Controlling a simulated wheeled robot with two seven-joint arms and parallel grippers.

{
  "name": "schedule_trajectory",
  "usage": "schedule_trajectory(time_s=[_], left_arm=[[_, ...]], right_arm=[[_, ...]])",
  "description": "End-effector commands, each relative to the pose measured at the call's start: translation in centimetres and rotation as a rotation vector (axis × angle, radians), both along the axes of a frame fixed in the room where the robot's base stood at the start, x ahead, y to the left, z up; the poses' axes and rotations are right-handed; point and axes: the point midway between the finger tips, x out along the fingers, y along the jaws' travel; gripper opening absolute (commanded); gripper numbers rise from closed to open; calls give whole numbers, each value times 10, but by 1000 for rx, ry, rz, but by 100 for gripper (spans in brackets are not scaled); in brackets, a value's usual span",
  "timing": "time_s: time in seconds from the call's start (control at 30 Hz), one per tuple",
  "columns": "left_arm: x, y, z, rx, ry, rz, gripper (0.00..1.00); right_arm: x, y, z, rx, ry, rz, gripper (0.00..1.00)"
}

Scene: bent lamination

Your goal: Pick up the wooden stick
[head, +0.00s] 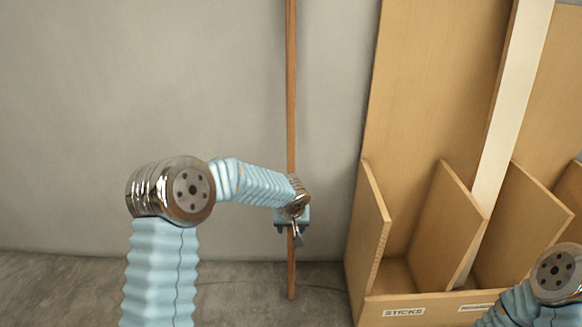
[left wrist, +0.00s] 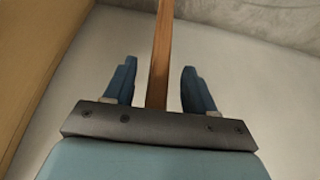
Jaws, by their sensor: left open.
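The wooden stick (head: 291,90) is long, thin and brown. It stands nearly upright by the grey wall, with its lower end on the floor. My left gripper (head: 291,228) is at the lower part of the stick in the head view and hides a short piece of it. In the left wrist view the stick (left wrist: 161,55) runs between the two blue fingers of the open left gripper (left wrist: 156,82), with a gap on each side. My right gripper is out of view; only part of my right arm shows at the lower right.
A wooden rack (head: 375,235) with dividers stands on the right, with a label reading STICKS (head: 404,312) on its front. A pale board (head: 512,95) leans in another compartment. The wall and floor left of the stick are clear.

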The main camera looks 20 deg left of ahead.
Motion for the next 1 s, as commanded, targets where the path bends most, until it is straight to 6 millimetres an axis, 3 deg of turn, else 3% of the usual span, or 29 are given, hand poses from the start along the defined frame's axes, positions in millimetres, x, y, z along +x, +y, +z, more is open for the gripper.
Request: schedule_trajectory(time_s=[0.3,0.67,1.0], left_arm=[[3,1,-6,0,-1,1,54],[2,1,-6,0,0,0,0],[3,0,-5,0,-2,0,0]], right_arm=[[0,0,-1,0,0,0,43],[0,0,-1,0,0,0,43],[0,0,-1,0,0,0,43]])
